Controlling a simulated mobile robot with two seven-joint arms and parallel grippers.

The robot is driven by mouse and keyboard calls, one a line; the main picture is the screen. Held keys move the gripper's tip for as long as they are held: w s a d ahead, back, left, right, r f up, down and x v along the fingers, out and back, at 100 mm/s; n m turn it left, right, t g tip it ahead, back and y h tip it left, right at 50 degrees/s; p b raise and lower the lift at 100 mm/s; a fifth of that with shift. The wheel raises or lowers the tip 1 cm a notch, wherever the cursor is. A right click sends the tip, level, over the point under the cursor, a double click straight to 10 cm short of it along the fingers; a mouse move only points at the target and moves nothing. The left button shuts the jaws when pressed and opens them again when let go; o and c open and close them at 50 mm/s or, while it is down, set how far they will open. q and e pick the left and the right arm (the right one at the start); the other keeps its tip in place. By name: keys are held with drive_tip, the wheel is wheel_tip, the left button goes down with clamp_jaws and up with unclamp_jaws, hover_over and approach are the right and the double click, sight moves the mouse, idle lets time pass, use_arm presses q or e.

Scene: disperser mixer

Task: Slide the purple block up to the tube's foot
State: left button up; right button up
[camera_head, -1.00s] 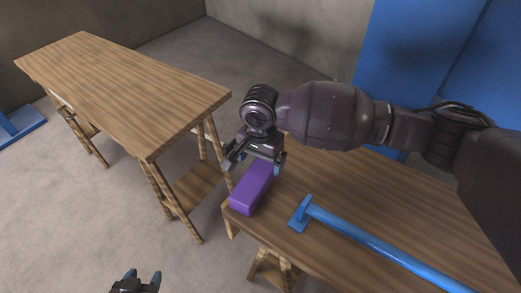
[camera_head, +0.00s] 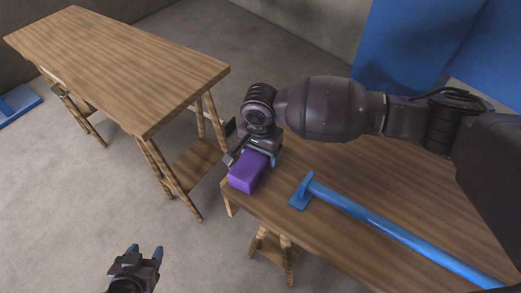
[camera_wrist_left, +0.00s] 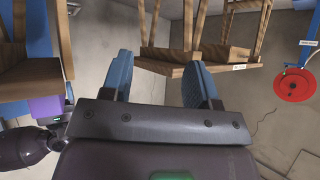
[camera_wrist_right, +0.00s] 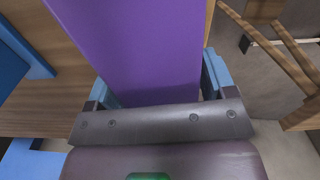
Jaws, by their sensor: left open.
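The purple block (camera_head: 246,172) lies on the near left corner of the right-hand wooden table (camera_head: 350,175). My right gripper (camera_head: 257,153) is over the block's far part. In the right wrist view the block (camera_wrist_right: 140,45) lies between its two spread fingers, with a narrow gap on the right side; contact on the left is unclear. The blue tube (camera_head: 400,237) lies along the table to the right, and its flat foot (camera_head: 302,191) faces the block, apart from it. My left gripper (camera_head: 145,250) is open and empty, low over the floor.
A second wooden table (camera_head: 115,65) with a bare top stands to the left, with a floor gap between the two tables. Bare tabletop lies between block and tube foot. A red disc (camera_wrist_left: 295,85) shows in the left wrist view.

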drive_tip(key=c, duration=0.7)
use_arm(q)
drive_tip(key=shift+s+a+f, duration=0.1)
drive_tip(key=shift+s+f, duration=0.05)
drive_tip(key=shift+s, duration=0.25)
use_arm(e)
drive_tip(key=shift+c, duration=0.4)
